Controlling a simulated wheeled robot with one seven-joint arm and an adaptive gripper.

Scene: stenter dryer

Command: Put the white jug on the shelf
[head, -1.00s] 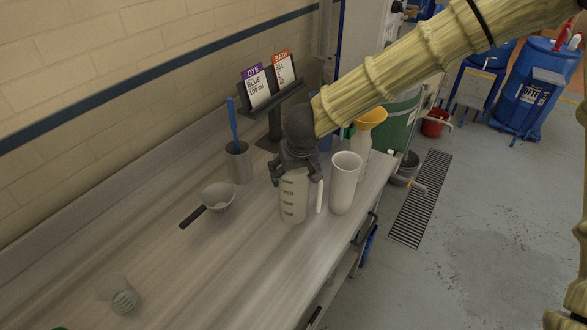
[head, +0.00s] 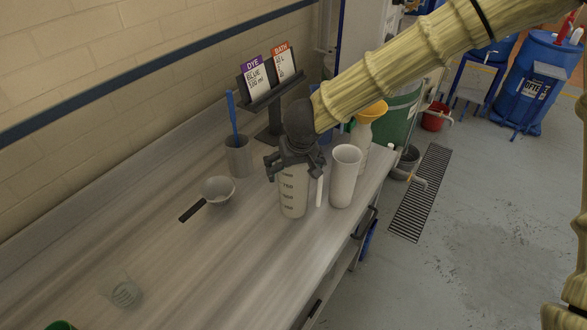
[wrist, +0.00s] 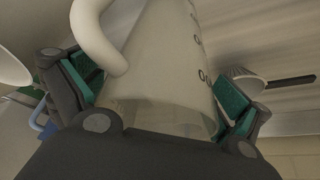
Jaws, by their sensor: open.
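The white jug (head: 293,195), translucent with dark volume marks, stands upright on the grey bench (head: 200,265), near its front edge. Its handle (head: 320,192) faces right, and the handle also shows large in the wrist view (wrist: 98,35). My gripper (head: 295,168) is open and points down over the jug's top. In the wrist view, its green-padded fingers (wrist: 160,95) stand on either side of the jug (wrist: 165,60); firm contact cannot be made out. The jug's rim is mostly hidden by my gripper in the head view. I cannot clearly identify the shelf.
A tall white cup (head: 344,178) stands close right of the jug, with a bottle and yellow funnel (head: 374,110) behind. A grey pot (head: 238,158), a strainer (head: 218,190) and a clear beaker (head: 123,293) stand left. The sign stand (head: 268,95) is behind.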

